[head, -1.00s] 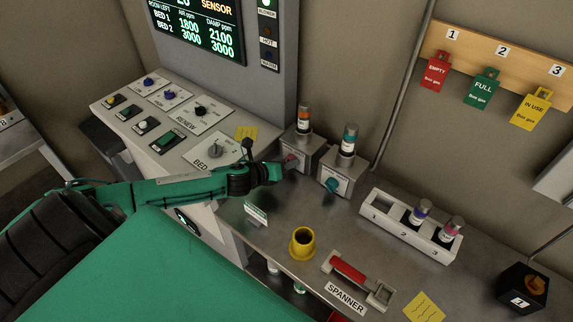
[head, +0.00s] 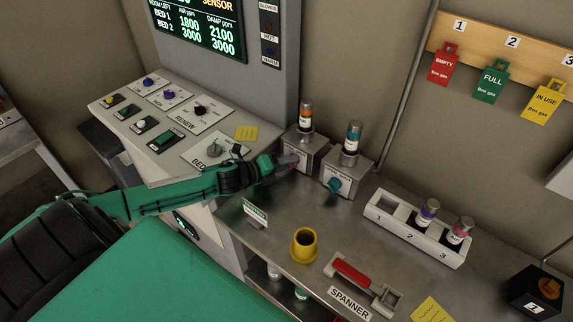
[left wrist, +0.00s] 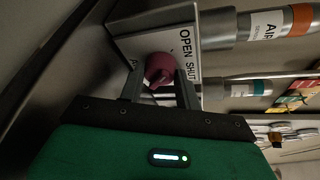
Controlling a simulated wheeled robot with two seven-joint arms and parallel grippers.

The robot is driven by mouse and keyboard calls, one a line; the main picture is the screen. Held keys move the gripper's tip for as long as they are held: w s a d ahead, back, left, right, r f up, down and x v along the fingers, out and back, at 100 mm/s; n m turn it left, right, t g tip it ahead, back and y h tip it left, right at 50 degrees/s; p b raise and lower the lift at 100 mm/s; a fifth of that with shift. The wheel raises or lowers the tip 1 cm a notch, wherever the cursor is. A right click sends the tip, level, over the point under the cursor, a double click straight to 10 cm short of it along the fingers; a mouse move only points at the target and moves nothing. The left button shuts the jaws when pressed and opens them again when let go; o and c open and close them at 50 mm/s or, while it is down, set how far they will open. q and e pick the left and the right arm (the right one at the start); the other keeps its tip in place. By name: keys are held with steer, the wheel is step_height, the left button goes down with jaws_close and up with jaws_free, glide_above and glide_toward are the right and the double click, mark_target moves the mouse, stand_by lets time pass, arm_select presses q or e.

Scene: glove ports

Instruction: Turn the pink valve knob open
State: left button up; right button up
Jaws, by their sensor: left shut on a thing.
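The pink valve knob (left wrist: 159,67) sits on the front plate of a grey valve block (left wrist: 128,45) in the left wrist view. The plate reads OPEN and SHUT beside the knob. My left gripper (left wrist: 160,88) has a finger on each side of the knob and is shut on it. In the head view my left gripper (head: 287,162) reaches the front of the left valve block (head: 308,150), below the orange-banded cylinder (head: 305,117), and largely hides the knob. My right gripper is not in view.
A second valve block (head: 347,173) with a teal knob (head: 335,186) stands close on the right. The console (head: 175,120) is behind my forearm. A small sign (head: 255,212), yellow cup (head: 304,246), red-handled spanner (head: 362,280) and white rack (head: 415,230) occupy the bench.

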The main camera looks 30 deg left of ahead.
arm_select(q)
steer(key=shift+a, duration=0.1)
stand_by(0.3)
steer(key=o, duration=0.7)
steer(key=shift+r, duration=0.55)
step_height(320, 180, up, 19)
steer(key=b, duration=0.1)
